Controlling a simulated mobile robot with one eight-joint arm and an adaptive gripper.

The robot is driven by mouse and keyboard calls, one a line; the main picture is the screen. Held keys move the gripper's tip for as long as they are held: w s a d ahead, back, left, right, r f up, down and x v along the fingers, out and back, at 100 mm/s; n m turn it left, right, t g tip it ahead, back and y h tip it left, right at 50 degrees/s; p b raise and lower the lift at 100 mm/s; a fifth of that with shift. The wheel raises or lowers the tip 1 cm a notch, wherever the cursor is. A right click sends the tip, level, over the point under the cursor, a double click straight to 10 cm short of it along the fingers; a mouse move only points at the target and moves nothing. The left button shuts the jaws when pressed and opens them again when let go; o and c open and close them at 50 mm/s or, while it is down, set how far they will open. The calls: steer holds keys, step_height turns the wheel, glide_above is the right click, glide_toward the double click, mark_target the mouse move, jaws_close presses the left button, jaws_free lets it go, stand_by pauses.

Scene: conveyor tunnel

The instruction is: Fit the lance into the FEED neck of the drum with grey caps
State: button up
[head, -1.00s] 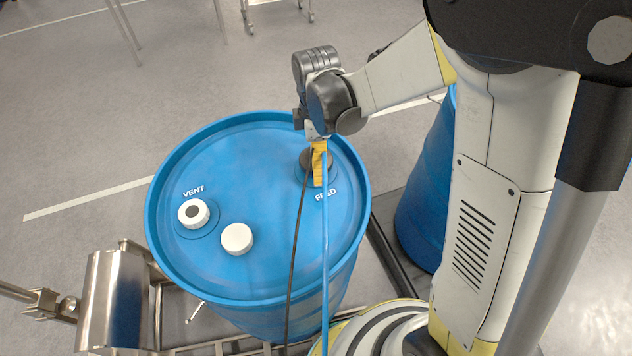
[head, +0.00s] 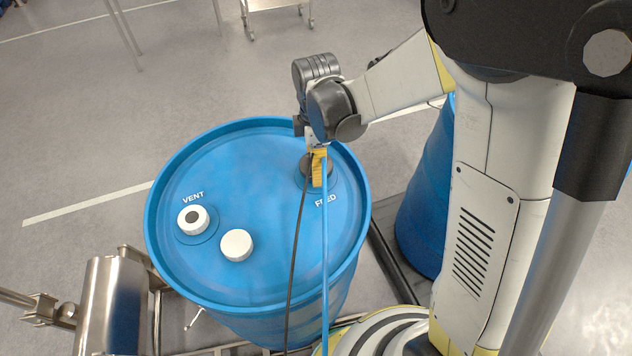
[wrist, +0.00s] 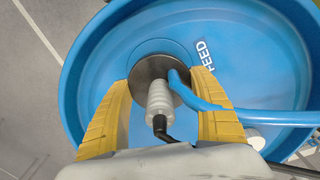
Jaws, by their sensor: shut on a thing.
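A blue drum (head: 262,150) stands in front of me, its top marked VENT and FEED. A white cap with a dark centre (head: 193,218) is at VENT, and a plain white cap (head: 236,245) sits near it; neither looks grey. My gripper (wrist: 165,82) has its yellow fingers on either side of the lance's (wrist: 161,100) dark round collar and holds it. The lance has a pale ribbed top, a blue hose and a black cable. It is over the FEED spot. The collar hides the neck, and I cannot tell whether it is seated.
A second blue drum (head: 425,205) stands at right, partly behind my arm, with its top hidden. The blue hose (head: 325,270) and black cable (head: 293,265) run across the drum's near side. A metal roller (head: 110,305) is at lower left. A cart (head: 275,5) stands at the back.

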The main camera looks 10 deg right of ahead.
steer(key=shift+r+p, duration=0.95)
steer(key=shift+r, duration=0.55)
step_height(320, 180, up, 22)
steer(key=p, duration=1.5)
steer(key=shift+p, duration=0.4)
step_height(320, 180, up, 7)
steer(key=p, duration=0.5)
steer(key=shift+r, duration=0.2)
steer(key=shift+s+d, duration=0.1)
steer(key=shift+d, duration=0.05)
